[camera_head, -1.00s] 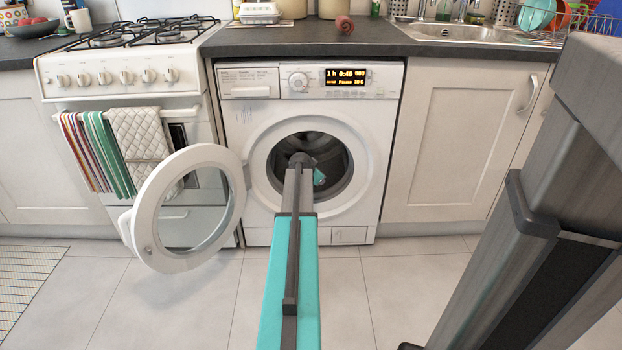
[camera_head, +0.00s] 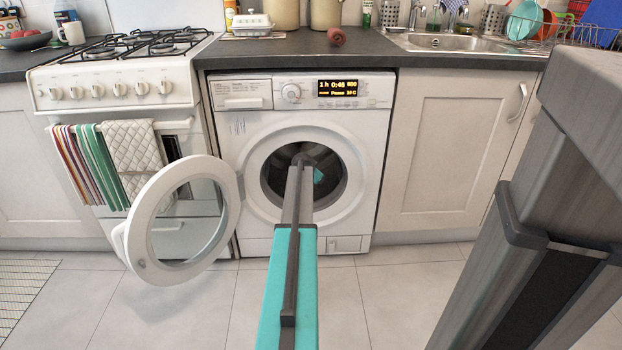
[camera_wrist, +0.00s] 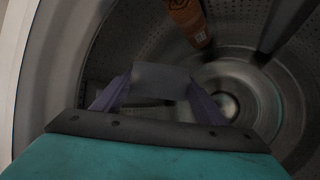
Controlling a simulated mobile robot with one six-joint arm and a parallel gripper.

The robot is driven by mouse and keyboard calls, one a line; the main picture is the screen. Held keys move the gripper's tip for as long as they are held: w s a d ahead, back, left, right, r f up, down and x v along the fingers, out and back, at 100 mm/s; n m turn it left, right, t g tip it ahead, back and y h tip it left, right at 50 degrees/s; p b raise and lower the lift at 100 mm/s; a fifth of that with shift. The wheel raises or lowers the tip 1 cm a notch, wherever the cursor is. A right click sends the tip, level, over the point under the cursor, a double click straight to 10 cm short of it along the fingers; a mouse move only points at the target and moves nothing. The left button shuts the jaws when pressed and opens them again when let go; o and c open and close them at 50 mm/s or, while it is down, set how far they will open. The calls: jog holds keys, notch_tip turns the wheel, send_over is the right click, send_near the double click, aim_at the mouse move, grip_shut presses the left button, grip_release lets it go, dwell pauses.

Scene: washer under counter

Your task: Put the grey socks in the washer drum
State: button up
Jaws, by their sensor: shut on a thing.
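The washer (camera_head: 230,200) stands under the counter with its round door (camera_head: 145,250) swung open to the left. My arm reaches into the washer drum (camera_head: 275,180), and in the head view my gripper is mostly hidden inside the dark opening. In the wrist view my gripper (camera_wrist: 160,92) is inside the drum (camera_wrist: 110,45), near its perforated wall. Its two fingers are shut on a dark grey bundle, which looks like the grey socks (camera_wrist: 160,80). The bundle is dim, so its exact shape is hard to tell.
An orange-brown object (camera_wrist: 188,18) shows deeper in the drum, beside a dark rib (camera_wrist: 285,25). The open door stands left of my arm, in front of the stove (camera_head: 110,95). A reddish roll (camera_head: 337,37) lies on the counter (camera_head: 290,52).

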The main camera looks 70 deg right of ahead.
jog(key=shift+d+f, duration=0.15)
jog(key=shift+d, duration=0.8)
jog(key=o, duration=1.2)
jog(key=shift+a, duration=0.15)
jog(key=p+v, duration=0.2)
jog(key=v, duration=0.5)
jog(key=shift+p, duration=0.35)
jog(key=shift+a, duration=0.1)
